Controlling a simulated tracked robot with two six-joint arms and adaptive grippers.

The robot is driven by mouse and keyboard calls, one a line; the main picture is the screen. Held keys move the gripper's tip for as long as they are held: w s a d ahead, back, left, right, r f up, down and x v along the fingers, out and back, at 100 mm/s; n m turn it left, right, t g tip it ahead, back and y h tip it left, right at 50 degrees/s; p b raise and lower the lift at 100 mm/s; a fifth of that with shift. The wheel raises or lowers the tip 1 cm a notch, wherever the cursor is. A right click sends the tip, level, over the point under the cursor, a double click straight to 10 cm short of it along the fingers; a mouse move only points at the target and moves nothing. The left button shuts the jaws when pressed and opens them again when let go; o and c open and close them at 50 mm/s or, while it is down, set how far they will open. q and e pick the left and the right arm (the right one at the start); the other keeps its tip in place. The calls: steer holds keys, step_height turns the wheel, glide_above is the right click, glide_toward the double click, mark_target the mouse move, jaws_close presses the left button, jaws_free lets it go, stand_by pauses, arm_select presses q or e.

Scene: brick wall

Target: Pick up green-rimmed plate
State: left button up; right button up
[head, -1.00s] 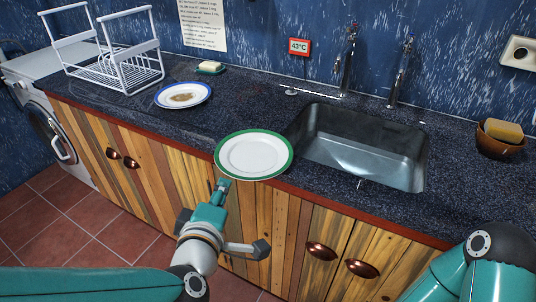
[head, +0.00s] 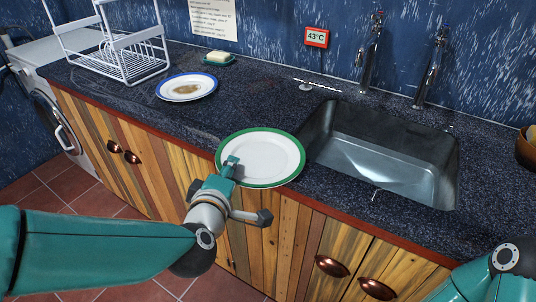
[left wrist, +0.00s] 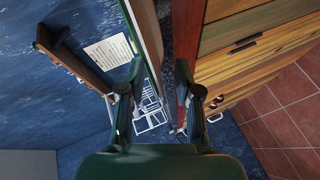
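The green-rimmed plate (head: 268,158) is white inside and lies by the counter's front edge, left of the sink. My left gripper (head: 248,188) is open at the plate's near left rim. In the head view one finger overlaps the plate's inside and the other is in front of the cabinet, below the rim. In the left wrist view the fingers are spread wide (left wrist: 120,70), and the plate (left wrist: 148,35) shows nearly edge-on between them. Contact with the plate cannot be told. My right gripper is out of view; only part of that arm shows at lower right.
A blue-rimmed plate (head: 187,87) with a brown stain lies further left. The sink (head: 385,150) is right of the green-rimmed plate. A brown bowl (head: 526,152) is at the right edge.

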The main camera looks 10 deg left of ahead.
arm_select(q)
steer(key=shift+s+a+r, duration=0.1)
steer(key=shift+a, duration=0.05)
steer(key=shift+d, duration=0.2)
jaws_close()
steer(key=shift+r, duration=0.1)
